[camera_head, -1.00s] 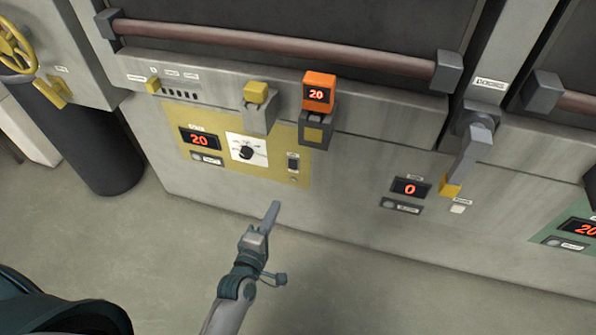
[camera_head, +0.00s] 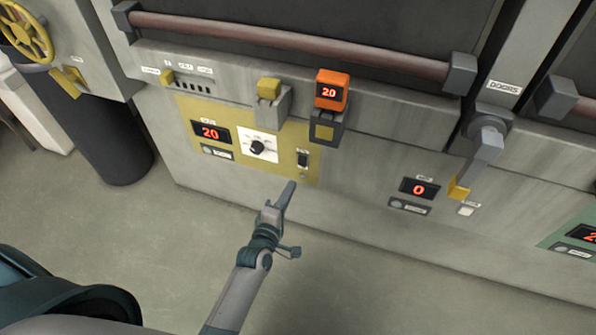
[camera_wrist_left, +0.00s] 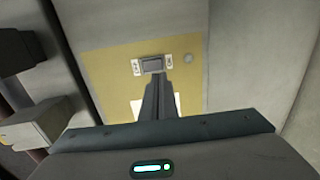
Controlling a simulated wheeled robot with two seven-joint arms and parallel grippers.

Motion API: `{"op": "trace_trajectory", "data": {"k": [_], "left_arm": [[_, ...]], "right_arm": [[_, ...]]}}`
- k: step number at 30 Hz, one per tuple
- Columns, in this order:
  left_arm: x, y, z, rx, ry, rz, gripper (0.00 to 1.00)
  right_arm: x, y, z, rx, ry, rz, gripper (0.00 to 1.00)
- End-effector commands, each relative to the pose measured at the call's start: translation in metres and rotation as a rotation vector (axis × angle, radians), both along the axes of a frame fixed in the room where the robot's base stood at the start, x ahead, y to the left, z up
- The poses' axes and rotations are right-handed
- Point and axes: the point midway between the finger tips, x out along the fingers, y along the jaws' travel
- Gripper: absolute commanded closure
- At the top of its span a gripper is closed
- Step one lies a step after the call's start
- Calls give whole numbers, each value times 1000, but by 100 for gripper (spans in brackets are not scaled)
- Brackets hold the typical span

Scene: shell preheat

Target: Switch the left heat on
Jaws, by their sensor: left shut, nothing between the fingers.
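The left heat's yellow panel (camera_head: 186,112) is on the front of the grey machine. It carries a red display (camera_head: 210,133) reading 20, a black knob (camera_head: 257,147) on a white plate and a small dark rocker switch (camera_head: 303,158) at its right side. In the left wrist view the switch (camera_wrist_left: 153,65) lies straight beyond the fingertips, with a small label on each side. My left gripper (camera_head: 291,184) is shut and empty, just below the switch in the head view. Whether its tips touch the switch cannot be told. My right gripper is not in view.
An orange block (camera_head: 331,90) showing 20 and a yellow-topped lever (camera_head: 269,90) stick out above the panel. The floor in front is clear.

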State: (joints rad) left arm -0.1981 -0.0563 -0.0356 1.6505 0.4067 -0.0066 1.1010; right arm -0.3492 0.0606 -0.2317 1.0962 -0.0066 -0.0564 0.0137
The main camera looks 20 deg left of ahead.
Motion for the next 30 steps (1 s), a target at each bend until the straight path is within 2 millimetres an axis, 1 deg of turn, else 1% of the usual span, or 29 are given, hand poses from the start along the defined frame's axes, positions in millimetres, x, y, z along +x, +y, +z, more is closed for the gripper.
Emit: {"op": "trace_trajectory", "data": {"k": [1,6,12,15,21,26,30], "left_arm": [[10,0,0,0,-1,0,100],[39,-1,-3,1,-2,0,100],[65,-2,-7,0,0,-1,100],[73,-3,-8,0,-1,0,100],[79,-3,-10,0,0,0,100],[79,-3,-10,0,0,0,100],[79,-3,-10,0,0,0,100]], "right_arm": [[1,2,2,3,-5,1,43],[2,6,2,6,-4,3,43],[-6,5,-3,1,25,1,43],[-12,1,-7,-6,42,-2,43],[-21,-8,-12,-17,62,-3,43],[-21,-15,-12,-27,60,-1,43],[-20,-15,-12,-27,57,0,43]]}}
